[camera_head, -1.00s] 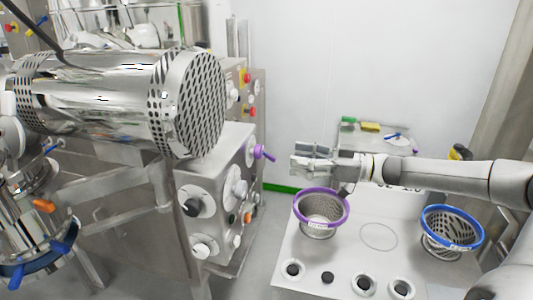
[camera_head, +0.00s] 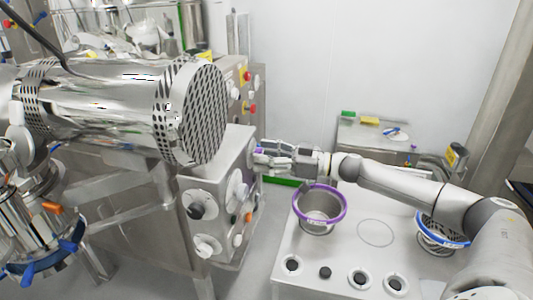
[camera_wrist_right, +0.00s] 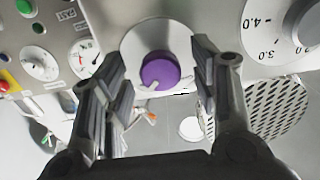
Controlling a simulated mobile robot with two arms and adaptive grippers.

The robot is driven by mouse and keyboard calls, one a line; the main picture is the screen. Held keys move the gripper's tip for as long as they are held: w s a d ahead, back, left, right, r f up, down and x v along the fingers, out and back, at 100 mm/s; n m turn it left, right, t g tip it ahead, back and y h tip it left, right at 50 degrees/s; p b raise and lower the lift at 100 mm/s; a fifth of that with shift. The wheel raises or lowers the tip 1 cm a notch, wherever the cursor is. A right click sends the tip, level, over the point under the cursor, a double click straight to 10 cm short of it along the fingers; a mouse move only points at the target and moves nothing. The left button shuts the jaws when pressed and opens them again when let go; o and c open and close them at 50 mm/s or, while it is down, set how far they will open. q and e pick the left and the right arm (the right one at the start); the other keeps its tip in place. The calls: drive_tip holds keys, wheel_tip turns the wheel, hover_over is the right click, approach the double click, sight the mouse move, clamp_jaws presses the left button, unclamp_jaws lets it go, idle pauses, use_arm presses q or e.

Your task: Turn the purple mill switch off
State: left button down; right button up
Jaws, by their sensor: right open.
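The purple mill switch (camera_wrist_right: 166,70) is a round knob with a pale pointer on a silver disc, at the top middle of the right wrist view. In the head view only a bit of purple (camera_head: 260,150) shows at the side of the steel control box (camera_head: 225,160), mostly hidden by my gripper. My right gripper (camera_head: 262,154) reaches the box from the right. In the right wrist view its two fingers (camera_wrist_right: 160,85) are open, one on each side of the knob, with visible gaps. My left gripper does not show.
A perforated steel drum (camera_head: 195,108) hangs over the box. Dials and other knobs (camera_wrist_right: 40,65) surround the switch. On the white table, a purple-rimmed basket (camera_head: 320,207) stands below my right arm and a blue-rimmed basket (camera_head: 440,230) is partly hidden by it.

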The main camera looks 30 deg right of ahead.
drive_tip(key=c, duration=1)
drive_tip(key=shift+c, duration=0.2)
drive_tip(key=shift+n, duration=0.3)
drive_tip(key=shift+w+n+b, duration=0.1)
drive_tip(key=shift+n+b, duration=5.65)
drive_tip(key=shift+n, duration=2.85)
